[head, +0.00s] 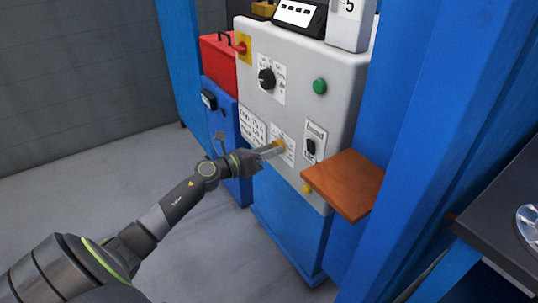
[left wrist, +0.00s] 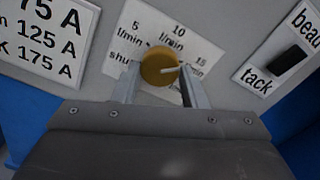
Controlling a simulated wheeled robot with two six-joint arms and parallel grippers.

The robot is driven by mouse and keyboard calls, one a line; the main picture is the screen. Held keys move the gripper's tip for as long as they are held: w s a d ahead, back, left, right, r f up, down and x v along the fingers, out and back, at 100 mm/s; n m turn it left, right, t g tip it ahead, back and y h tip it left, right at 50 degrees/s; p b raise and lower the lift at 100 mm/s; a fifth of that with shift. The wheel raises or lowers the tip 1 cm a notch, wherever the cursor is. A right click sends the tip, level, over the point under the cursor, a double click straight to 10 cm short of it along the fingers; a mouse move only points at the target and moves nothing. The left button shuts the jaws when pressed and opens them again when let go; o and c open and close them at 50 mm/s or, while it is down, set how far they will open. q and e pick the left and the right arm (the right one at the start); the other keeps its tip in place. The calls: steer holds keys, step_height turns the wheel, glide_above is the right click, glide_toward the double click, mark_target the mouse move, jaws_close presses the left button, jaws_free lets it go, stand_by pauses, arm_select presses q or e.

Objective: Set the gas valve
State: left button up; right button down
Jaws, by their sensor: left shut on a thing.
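The gas valve is a round yellow knob (head: 279,145) on the grey machine panel, and it fills the middle of the left wrist view (left wrist: 160,67). Its white plate (left wrist: 178,35) reads "shut", "5 l/min", "10 l/min" and "15", running from left to right around the knob. The white pointer line on the knob points right, roughly toward the "15" mark. My left gripper (head: 270,151) is shut on the knob, with one finger on each side in the left wrist view (left wrist: 160,80). My right gripper is not in view.
A black rotary knob (head: 266,79) and a green button (head: 320,86) sit higher on the panel. A "tack/bead" switch (head: 310,148) is right of the valve. A brown shelf (head: 345,184) juts out at the lower right. An amperage label (head: 252,125) is to the left.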

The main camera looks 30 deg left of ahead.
arm_select(q)
steer(key=shift+f+m+b, duration=0.15)
steer(key=shift+m+b, duration=0.2)
steer(key=shift+m, duration=0.45)
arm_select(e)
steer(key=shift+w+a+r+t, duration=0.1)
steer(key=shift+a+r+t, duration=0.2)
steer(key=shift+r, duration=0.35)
arm_select(q)
steer(key=o, duration=1)
steer(key=shift+c, duration=0.2)
